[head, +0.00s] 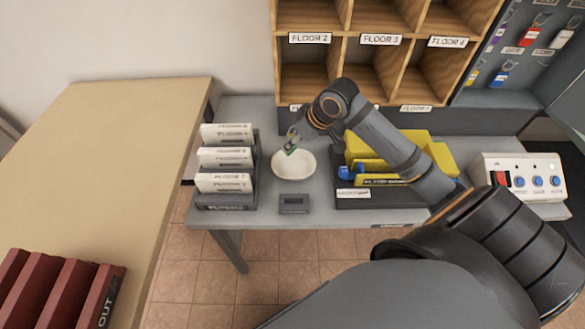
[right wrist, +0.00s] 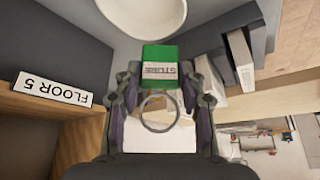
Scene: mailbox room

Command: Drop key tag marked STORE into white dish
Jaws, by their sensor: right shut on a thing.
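The green key tag marked STORE (right wrist: 160,62) is held between the fingers of my right gripper (right wrist: 162,85), with its metal ring hanging on the near side in the right wrist view. In the head view my right gripper (head: 291,144) is at the rim of the white dish (head: 294,166), over its upper left part. The dish stands on the grey table and looks empty where I can see into it. The dish also shows at the top of the right wrist view (right wrist: 145,12), beyond the tag. My left gripper is in neither view.
A rack of white labelled cards (head: 226,158) stands left of the dish. A small dark box (head: 294,204) lies in front of it. A dark tray with yellow items (head: 360,202) is to the right, under my right arm. Wooden pigeonholes (head: 338,38) rise behind.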

